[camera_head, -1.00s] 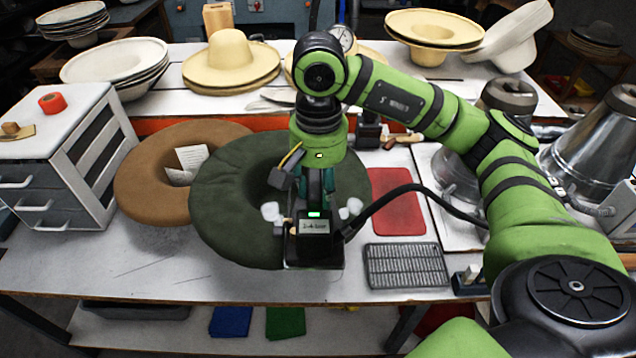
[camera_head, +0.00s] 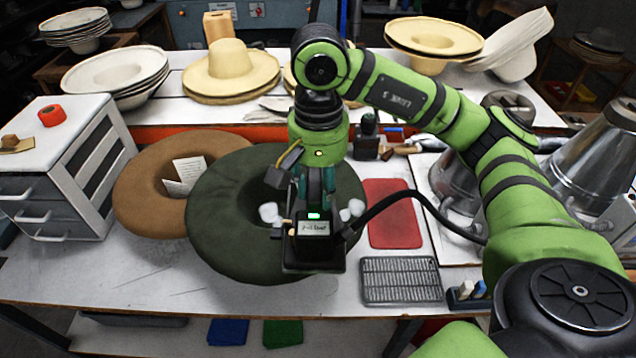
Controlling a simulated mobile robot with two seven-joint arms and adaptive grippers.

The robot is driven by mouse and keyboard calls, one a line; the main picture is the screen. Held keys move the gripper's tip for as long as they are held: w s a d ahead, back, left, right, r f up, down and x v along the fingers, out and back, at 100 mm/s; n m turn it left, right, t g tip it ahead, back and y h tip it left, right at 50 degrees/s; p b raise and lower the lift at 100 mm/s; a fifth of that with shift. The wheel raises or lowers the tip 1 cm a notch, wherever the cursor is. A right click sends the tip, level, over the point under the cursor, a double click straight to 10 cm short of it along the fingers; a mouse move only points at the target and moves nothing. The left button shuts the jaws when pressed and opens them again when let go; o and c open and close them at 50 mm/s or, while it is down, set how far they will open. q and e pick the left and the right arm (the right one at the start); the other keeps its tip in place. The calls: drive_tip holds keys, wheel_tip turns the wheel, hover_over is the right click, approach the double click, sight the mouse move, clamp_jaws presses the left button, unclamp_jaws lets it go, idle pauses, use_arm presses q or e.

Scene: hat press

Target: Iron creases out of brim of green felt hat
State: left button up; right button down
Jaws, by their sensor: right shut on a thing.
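The green felt hat (camera_head: 225,215) lies on the white table with its broad round brim spread out. My right gripper (camera_head: 314,205) is shut on the black iron (camera_head: 314,250), which has a small green light and a cord running to the right. The iron is over the near right part of the brim; whether its sole touches the felt cannot be told. The arm and iron hide the right part of the hat. My left gripper is not in view.
A brown felt hat (camera_head: 145,195) with papers in it lies to the left, beside a white drawer cabinet (camera_head: 70,150). A red mat (camera_head: 390,215) and a metal grid rest (camera_head: 400,282) lie to the right. Metal cones (camera_head: 590,165) stand farther right. The table's front left is clear.

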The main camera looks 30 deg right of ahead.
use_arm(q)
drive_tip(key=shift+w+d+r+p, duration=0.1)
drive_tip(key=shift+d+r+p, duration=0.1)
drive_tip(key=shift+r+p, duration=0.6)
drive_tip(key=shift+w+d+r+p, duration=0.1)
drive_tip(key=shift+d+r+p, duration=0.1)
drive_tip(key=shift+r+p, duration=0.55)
use_arm(e)
drive_tip(key=shift+r, duration=2.1)
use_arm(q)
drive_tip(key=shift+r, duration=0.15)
use_arm(e)
drive_tip(key=shift+w, duration=0.15)
